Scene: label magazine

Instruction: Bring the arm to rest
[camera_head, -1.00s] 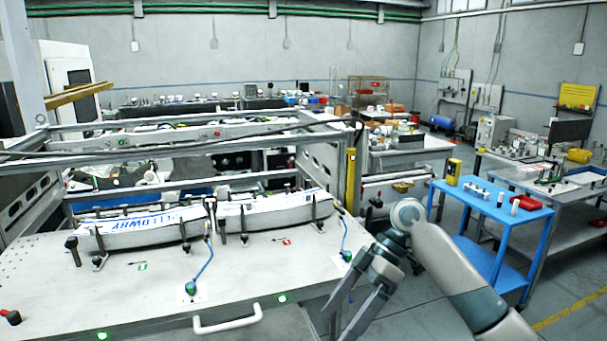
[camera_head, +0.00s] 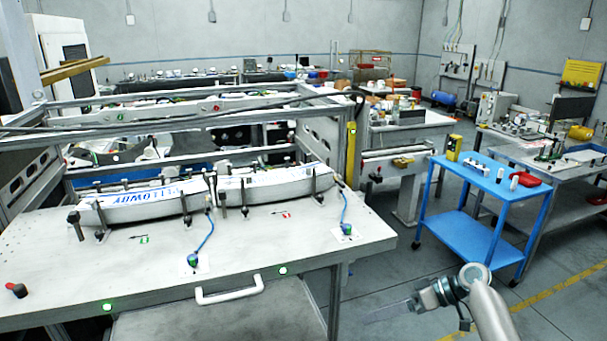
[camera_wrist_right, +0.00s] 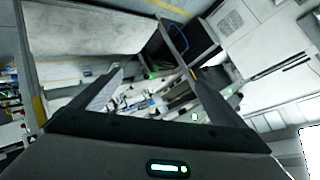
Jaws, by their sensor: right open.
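My right gripper (camera_head: 385,311) is low at the right of the head view, over the floor to the right of the label machine's table and in front of the blue cart. Its fingers are blurred there. In the right wrist view its two fingers (camera_wrist_right: 155,85) stand wide apart with nothing between them. My left gripper is not in view. The label magazine (camera_head: 250,187) lies along the back of the table (camera_head: 240,235), holding white label stacks in two parts, and the right gripper is clear of it.
A blue cart (camera_head: 463,232) with small items and a red tray stands at the right. The table has a white handle (camera_head: 229,291) and a red-tipped knob (camera_head: 16,290) at its front. Grey floor (camera_head: 375,275) lies open between table and cart.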

